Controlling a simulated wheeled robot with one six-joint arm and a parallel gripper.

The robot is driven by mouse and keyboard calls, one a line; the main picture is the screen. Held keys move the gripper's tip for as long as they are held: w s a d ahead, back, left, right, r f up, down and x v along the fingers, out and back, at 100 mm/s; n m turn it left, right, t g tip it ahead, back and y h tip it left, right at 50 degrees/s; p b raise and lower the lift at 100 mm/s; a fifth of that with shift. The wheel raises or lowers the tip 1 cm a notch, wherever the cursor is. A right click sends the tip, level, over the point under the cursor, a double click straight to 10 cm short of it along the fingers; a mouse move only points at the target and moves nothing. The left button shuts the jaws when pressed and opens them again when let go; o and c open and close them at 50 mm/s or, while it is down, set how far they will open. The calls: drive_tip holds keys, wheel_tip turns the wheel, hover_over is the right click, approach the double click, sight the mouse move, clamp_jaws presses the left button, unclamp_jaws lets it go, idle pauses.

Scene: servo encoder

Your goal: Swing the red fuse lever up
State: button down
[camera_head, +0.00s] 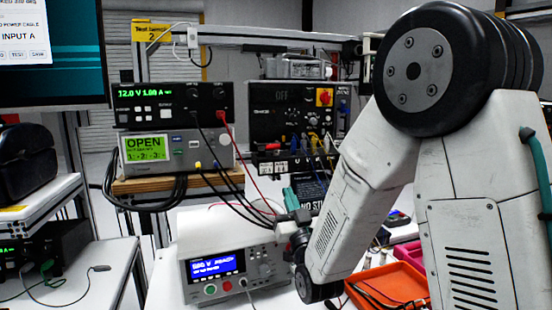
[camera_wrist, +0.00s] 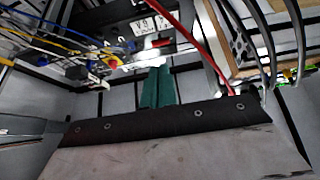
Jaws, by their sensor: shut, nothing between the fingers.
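My gripper shows as teal fingers in the wrist view (camera_wrist: 160,70), side by side and shut on nothing. In the head view my gripper (camera_head: 290,192) points up, below and in front of the black unit (camera_head: 262,121). A small red part (camera_head: 272,146) shows low on that unit's front, above the fingers. In the wrist view a dark red part (camera_wrist: 158,44) lies just beyond the fingertips. Either may be the fuse lever; its shape and position are too small to tell. I cannot see any contact.
A red knob on a yellow plate (camera_head: 324,97) is at the unit's upper right. Blue and yellow cables hang from its front. A red cable (camera_wrist: 212,45) runs close right of my fingers. A white instrument (camera_head: 225,258) and an orange tray (camera_head: 392,285) stand below.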

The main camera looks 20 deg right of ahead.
drive_tip(key=x, duration=1.4)
drive_tip(key=shift+s+r, duration=0.25)
